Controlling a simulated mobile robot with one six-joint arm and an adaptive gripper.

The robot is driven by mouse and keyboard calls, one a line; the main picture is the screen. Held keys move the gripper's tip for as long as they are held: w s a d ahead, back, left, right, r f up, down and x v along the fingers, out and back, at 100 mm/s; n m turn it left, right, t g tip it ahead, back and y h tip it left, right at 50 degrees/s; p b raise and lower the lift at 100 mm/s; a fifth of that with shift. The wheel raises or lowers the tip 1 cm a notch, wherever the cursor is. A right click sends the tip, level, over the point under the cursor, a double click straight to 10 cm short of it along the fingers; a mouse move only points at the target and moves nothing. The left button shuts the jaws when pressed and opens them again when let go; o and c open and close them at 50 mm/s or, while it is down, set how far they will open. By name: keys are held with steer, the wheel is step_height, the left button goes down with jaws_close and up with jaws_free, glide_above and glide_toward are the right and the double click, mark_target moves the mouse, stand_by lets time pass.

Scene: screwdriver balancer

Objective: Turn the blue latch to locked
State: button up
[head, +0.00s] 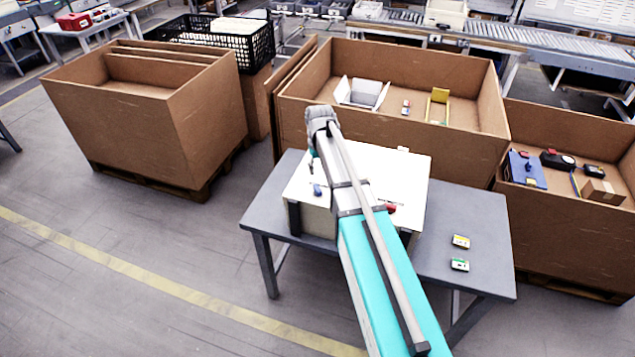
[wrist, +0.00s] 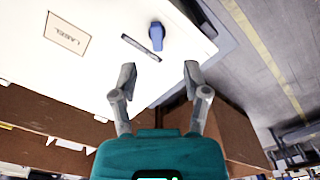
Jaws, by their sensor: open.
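The blue latch (wrist: 156,36) is a small blue knob on the white top of a box (wrist: 100,60), near its edge, beside a dark slot (wrist: 141,47) in the wrist view. In the head view the latch (head: 317,190) shows near the left edge of the white top (head: 410,170). My gripper (wrist: 160,72) is open and empty in the wrist view. The latch appears ahead of the gap between its fingertips and apart from them. In the head view the fingers are largely hidden behind my own arm.
The box stands on a grey table (head: 480,215), with two small cards (head: 460,241) at right. A red knob (head: 390,208) sits on the box, partly behind my arm. Large cardboard bins (head: 400,65) stand behind and to the sides. Open floor lies at left.

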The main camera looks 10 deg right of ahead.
mark_target(317, 188)
steer(key=w, duration=0.1)
steer(key=w+r, duration=0.1)
steer(key=w, duration=0.1)
steer(key=shift+r+p, duration=0.1)
steer(key=shift+p, duration=0.2)
steer(key=shift+f, duration=0.25)
step_height(317, 188, down, 13)
steer(key=b, duration=1.3)
steer(key=shift+f+b, duration=0.15)
steer(key=shift+b, duration=0.25)
jaws_close()
